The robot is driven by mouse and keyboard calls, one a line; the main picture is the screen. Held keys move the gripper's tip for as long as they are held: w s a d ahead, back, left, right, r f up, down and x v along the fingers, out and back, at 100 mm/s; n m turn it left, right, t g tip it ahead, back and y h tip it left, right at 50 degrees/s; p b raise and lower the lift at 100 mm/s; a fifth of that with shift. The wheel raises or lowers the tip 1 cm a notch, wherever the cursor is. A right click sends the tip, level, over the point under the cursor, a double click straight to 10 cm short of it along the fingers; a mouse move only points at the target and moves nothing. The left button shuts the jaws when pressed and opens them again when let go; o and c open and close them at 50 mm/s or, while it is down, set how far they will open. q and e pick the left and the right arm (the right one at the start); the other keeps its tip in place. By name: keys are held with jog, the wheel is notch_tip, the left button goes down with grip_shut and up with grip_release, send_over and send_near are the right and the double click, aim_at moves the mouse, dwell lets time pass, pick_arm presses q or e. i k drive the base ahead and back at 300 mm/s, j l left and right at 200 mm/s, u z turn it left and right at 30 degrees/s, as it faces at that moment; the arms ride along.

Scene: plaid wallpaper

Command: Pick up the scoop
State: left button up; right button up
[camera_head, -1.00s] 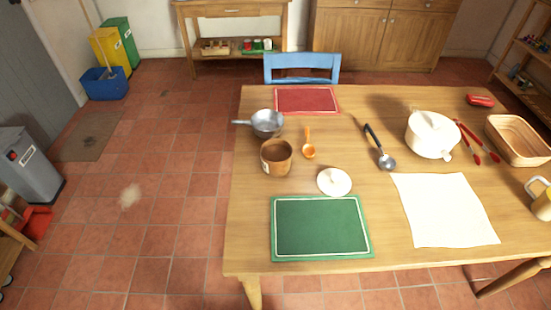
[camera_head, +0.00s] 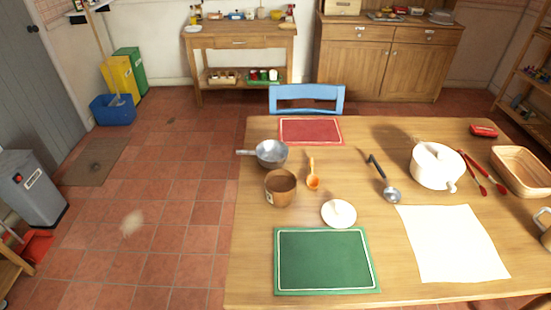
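An orange scoop (camera_head: 312,176) lies on the wooden table (camera_head: 350,215), just right of a brown pot-like container (camera_head: 280,187). Its handle points away from me and its bowl end is nearer. A ladle (camera_head: 385,181) with a black handle and metal bowl lies further right, beside the white pot. Neither of my grippers is in view.
A metal saucepan (camera_head: 271,153), white lid (camera_head: 339,213), green mat (camera_head: 325,260) and white sheet (camera_head: 453,243) lie around the scoop. A white pot (camera_head: 437,166), red tongs (camera_head: 483,173) and a basket (camera_head: 522,170) are right. A blue chair (camera_head: 307,93) stands behind.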

aim_at(312, 181)
jog(key=j+u, duration=0.15)
jog(key=u, duration=0.35)
jog(key=j+u, duration=0.15)
jog(key=u, duration=0.35)
jog(key=i+j, duration=0.25)
jog(key=j, duration=0.2)
jog(key=i+j+u, duration=0.15)
jog(key=j, duration=0.3)
jog(key=i+j, duration=0.4)
jog(key=i+z, duration=0.4)
jog(key=i+j+z, duration=0.25)
jog(key=i+z, duration=0.45)
jog(key=z, duration=0.15)
jog(key=i+z, duration=0.25)
jog(key=z, duration=0.2)
jog(key=i+j+z, duration=0.1)
jog(key=i+z, duration=0.2)
jog(key=z, duration=0.15)
jog(key=i+j+z, duration=0.2)
jog(key=z, duration=0.2)
jog(key=i+j+z, duration=0.2)
jog(key=j+z, duration=0.25)
jog(key=l, duration=0.1)
